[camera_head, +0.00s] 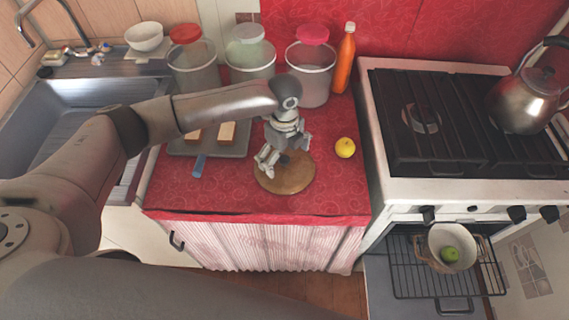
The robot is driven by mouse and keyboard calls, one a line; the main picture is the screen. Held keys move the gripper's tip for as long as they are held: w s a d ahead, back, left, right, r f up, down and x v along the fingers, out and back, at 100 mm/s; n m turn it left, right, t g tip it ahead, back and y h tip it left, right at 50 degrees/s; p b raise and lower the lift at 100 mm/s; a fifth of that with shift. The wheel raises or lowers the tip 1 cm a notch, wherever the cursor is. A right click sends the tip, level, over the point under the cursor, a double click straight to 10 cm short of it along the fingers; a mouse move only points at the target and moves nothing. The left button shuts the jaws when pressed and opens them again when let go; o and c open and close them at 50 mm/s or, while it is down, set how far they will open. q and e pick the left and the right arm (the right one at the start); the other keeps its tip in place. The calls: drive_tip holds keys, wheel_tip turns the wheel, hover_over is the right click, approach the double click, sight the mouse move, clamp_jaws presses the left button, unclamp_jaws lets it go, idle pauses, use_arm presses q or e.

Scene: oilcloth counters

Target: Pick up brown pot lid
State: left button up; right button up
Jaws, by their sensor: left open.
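The brown pot lid (290,183) lies flat on the red oilcloth counter (220,194), near its front middle. It is round and wooden-looking, with a dark knob (284,160) at its centre, partly hidden by my gripper. My left gripper (277,166) points down over the lid, its fingers spread apart around the knob area. I cannot tell whether the fingers touch the lid. My right gripper is not in view.
A yellow fruit (345,148) lies right of the lid. A grey tray (236,148) with bread pieces sits left. Jars (310,80) and an orange bottle (344,62) stand behind.

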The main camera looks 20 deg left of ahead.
use_arm(q)
drive_tip(key=shift+f, duration=0.9)
drive_tip(key=shift+c, duration=0.4)
drive_tip(key=c, duration=1.2)
drive_tip(key=shift+s, duration=0.1)
clamp_jaws()
